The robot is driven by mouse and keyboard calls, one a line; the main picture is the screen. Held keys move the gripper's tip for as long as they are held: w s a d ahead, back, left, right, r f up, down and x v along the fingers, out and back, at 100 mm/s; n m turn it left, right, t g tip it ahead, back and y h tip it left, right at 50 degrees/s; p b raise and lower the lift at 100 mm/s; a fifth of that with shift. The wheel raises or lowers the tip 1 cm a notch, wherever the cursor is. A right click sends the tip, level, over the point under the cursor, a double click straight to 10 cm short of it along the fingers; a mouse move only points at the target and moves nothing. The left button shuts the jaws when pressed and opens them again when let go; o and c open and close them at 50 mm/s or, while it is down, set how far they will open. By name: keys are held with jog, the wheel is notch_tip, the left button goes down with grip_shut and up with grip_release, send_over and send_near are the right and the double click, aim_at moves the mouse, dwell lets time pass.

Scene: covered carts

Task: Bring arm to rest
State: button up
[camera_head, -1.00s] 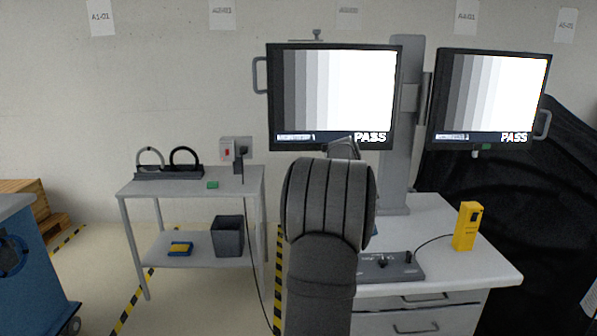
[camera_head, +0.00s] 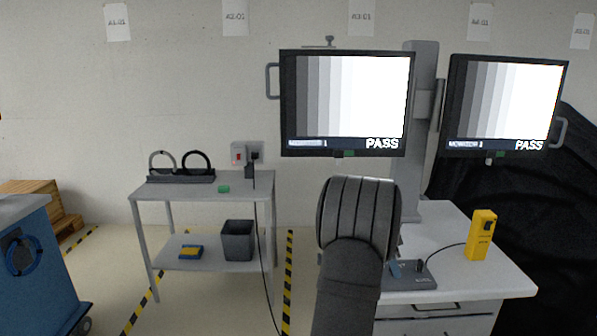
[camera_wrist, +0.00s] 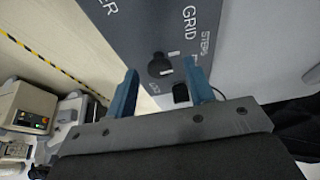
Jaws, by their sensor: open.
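My gripper (camera_wrist: 165,92) shows in the wrist view with its two blue fingers apart and nothing between them. Beyond the fingers lies a dark grey control box (camera_wrist: 125,40) with a round black knob and printed labels, one reading GRID. I cannot tell the exact gap between fingers and box. In the head view my arm rises in the middle, in front of the white cart, and hides most of the gripper. Part of the control box (camera_head: 420,277) shows to the right of my arm on the cart top.
Two monitors (camera_head: 345,104) (camera_head: 507,106) reading PASS hang above the white cart (camera_head: 490,285). A yellow device (camera_head: 481,235) stands on it. A grey side table (camera_head: 200,190) with a bin (camera_head: 238,240) is left. A blue cart (camera_head: 35,265) stands far left; a black cover (camera_head: 560,220) drapes at right.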

jog(key=v, duration=1.7)
jog(key=x, duration=1.7)
jog(key=shift+f, duration=0.1)
jog(key=shift+s+n, duration=0.1)
jog(key=shift+n, duration=0.4)
jog(key=n+t, duration=0.1)
jog(key=n, duration=0.2)
jog(key=shift+s+t, duration=0.1)
jog(key=shift+t, duration=0.2)
jog(key=n, duration=0.2)
jog(key=n+t+y, duration=0.1)
jog(key=n, duration=0.1)
jog(key=shift+s+d+n+t, duration=0.15)
jog(key=shift+n+t, duration=0.15)
jog(key=shift+r, duration=0.3)
jog(key=v, duration=0.7)
jog(key=shift+r, duration=0.2)
jog(key=shift+o, duration=0.2)
